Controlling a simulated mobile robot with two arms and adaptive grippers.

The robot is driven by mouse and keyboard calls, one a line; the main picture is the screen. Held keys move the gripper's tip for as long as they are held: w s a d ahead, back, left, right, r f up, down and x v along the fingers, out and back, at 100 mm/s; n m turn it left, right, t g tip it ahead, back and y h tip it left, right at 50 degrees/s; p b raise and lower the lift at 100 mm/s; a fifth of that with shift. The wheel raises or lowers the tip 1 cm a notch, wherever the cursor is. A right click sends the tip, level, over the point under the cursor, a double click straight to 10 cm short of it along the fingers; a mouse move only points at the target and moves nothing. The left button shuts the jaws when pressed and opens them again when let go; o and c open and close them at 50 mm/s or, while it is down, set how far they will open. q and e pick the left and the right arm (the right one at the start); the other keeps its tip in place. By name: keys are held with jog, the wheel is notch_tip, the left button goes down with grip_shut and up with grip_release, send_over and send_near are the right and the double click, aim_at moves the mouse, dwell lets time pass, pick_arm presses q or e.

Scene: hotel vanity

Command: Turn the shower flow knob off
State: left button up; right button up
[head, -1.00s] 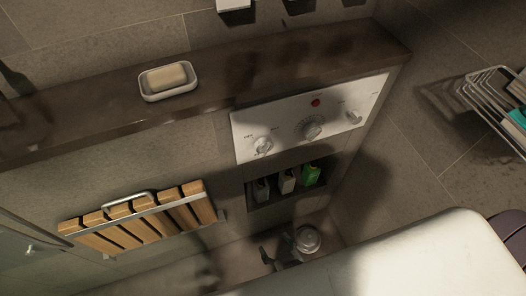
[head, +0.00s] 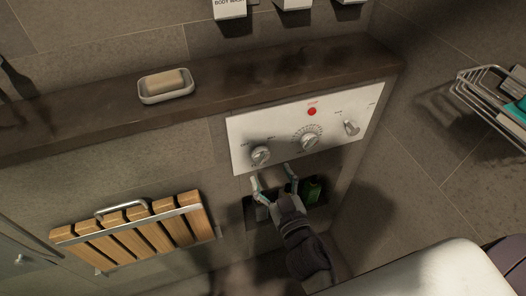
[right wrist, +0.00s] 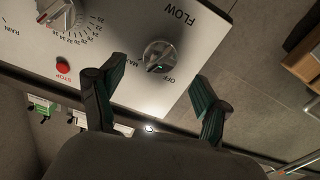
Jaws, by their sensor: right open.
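The white shower control panel (head: 282,133) is set in the wall below the dark ledge. The flow knob (head: 260,155) is the round silver knob at its left end. In the right wrist view the flow knob (right wrist: 160,56) shows close up, with FLOW, OFF and MAX lettering around it. I cannot tell its exact setting. My right gripper (head: 273,178) is just below the panel, fingers spread towards the flow knob. In the right wrist view the open right gripper (right wrist: 148,80) has the knob ahead between its fingers, apart from it. My left gripper is not in view.
A middle dial (head: 309,141), a right knob (head: 351,128) and a red stop button (head: 312,111) share the panel. A niche with bottles (head: 312,189) lies below. A soap dish (head: 167,97) sits on the ledge; a folded wooden seat (head: 135,233) is left.

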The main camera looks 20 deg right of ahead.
aim_at(264, 161)
jog(key=w+p, duration=0.1)
jog(key=w, duration=0.4)
jog(key=shift+w+a, duration=0.15)
jog(key=shift+w, duration=0.5)
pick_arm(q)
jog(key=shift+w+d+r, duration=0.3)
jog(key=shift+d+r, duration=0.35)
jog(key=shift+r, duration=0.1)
pick_arm(e)
jog(key=shift+c, duration=0.2)
jog(key=c, duration=1.1)
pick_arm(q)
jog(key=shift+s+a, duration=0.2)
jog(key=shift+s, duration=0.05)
